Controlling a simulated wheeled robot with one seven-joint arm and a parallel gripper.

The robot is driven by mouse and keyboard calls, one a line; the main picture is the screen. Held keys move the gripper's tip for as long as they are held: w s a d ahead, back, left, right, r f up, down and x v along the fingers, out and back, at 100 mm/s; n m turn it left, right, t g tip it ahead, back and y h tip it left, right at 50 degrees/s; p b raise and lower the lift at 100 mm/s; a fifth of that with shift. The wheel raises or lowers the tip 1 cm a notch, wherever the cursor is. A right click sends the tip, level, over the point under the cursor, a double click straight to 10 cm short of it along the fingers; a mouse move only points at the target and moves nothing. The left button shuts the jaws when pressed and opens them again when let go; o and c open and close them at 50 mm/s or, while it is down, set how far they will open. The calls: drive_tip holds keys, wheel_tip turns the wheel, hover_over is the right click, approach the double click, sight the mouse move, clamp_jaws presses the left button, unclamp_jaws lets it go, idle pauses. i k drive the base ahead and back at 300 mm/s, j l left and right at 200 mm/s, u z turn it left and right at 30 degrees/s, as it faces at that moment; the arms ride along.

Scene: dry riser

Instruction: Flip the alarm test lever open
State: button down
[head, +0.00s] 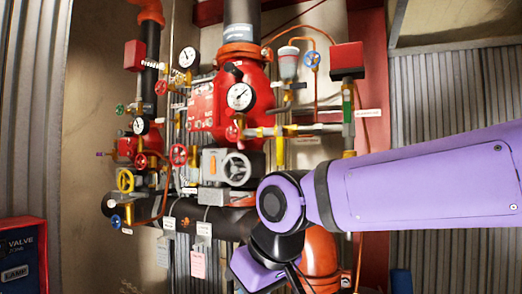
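The riser's red valve body (252,95) stands in the middle of the head view with a round white gauge (241,96) on its front. A thin brass and grey trim pipe (292,130) runs right from it, with small fittings. I cannot tell which of these fittings is the alarm test lever, as the labels are too small to read. My purple arm (420,190) crosses from the right edge and bends down at a joint below the valve body. My gripper is not in view. The arm hides the lower right pipework.
A red box (347,60) is at upper right. A red-framed sign (20,255) stands at lower left. Corrugated walls flank the recess.

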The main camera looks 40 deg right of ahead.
sight(279, 146)
drive_tip(key=z, duration=0.9)
drive_tip(key=k+l+z, duration=0.1)
drive_tip(key=k+l, duration=0.85)
drive_tip(key=i+j, duration=0.1)
drive_tip(key=i, duration=0.35)
